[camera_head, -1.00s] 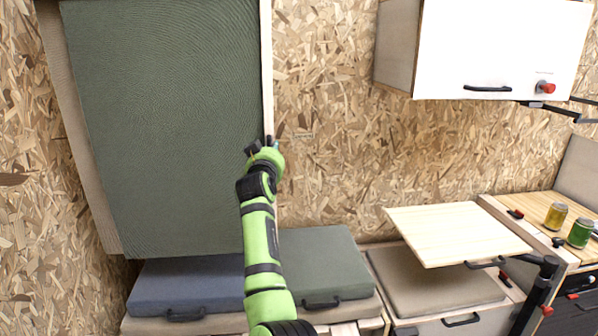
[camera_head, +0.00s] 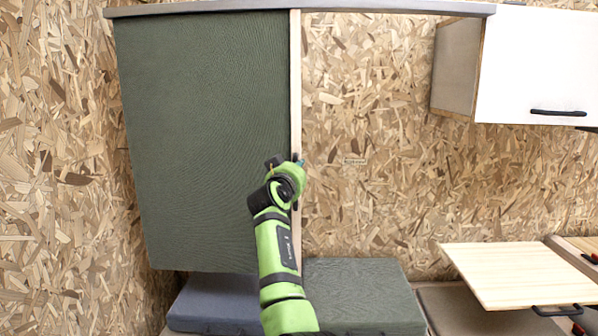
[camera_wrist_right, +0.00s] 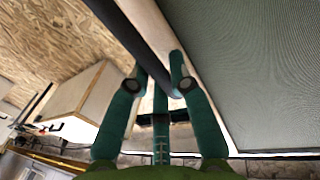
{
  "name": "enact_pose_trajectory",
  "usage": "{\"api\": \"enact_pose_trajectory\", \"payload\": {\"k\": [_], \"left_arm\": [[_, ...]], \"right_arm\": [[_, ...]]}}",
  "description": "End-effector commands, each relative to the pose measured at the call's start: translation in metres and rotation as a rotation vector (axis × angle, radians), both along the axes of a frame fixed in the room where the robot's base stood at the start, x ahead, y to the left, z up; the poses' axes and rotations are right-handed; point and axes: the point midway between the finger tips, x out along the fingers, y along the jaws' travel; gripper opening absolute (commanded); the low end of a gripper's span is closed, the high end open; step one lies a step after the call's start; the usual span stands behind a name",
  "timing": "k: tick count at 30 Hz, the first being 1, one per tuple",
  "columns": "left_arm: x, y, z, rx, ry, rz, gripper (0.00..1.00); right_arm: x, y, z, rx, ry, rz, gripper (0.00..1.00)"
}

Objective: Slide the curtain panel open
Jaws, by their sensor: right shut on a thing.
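The curtain panel (camera_head: 205,140) is a tall dark green sheet at the left, with a pale strip along its right edge (camera_head: 296,90). It hangs below a grey rail (camera_head: 380,6) and also shows in the right wrist view (camera_wrist_right: 255,70). My right gripper (camera_head: 296,161) is at the panel's right edge, around mid-height. In the right wrist view its green fingers (camera_wrist_right: 160,82) are shut around a dark bar handle (camera_wrist_right: 130,35) beside the pale strip. Part of the handle is hidden by the gripper. My left gripper is not in view.
Bare chipboard wall (camera_head: 375,150) lies right of the panel. A white-fronted cabinet (camera_head: 545,65) hangs at upper right. Blue (camera_head: 215,305) and green (camera_head: 355,290) cushions lie below the panel. A chipboard side wall (camera_head: 55,150) stands at left.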

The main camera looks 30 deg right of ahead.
Motion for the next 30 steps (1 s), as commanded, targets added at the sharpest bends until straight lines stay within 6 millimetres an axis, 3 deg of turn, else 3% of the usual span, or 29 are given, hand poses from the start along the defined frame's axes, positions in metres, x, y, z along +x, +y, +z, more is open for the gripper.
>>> {"api": "enact_pose_trajectory", "payload": {"k": [1, 2, 3, 10, 17, 30], "left_arm": [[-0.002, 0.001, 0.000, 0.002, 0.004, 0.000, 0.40], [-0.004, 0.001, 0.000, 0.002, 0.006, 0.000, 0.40], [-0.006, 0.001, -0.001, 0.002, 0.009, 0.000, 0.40], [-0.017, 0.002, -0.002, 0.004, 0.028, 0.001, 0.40], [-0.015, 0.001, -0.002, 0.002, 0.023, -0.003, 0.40], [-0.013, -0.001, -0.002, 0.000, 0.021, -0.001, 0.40]], "right_arm": [[0.002, 0.004, -0.001, 0.003, 0.001, 0.008, 0.00], [0.002, 0.004, -0.001, 0.003, 0.001, 0.009, 0.29], [0.002, 0.004, -0.001, 0.003, 0.001, 0.009, 0.45], [0.001, 0.003, -0.001, 0.002, 0.001, 0.007, 0.45], [-0.002, 0.006, -0.001, 0.003, -0.001, 0.006, 0.45], [-0.044, 0.043, -0.001, 0.003, -0.001, 0.008, 0.45]]}}
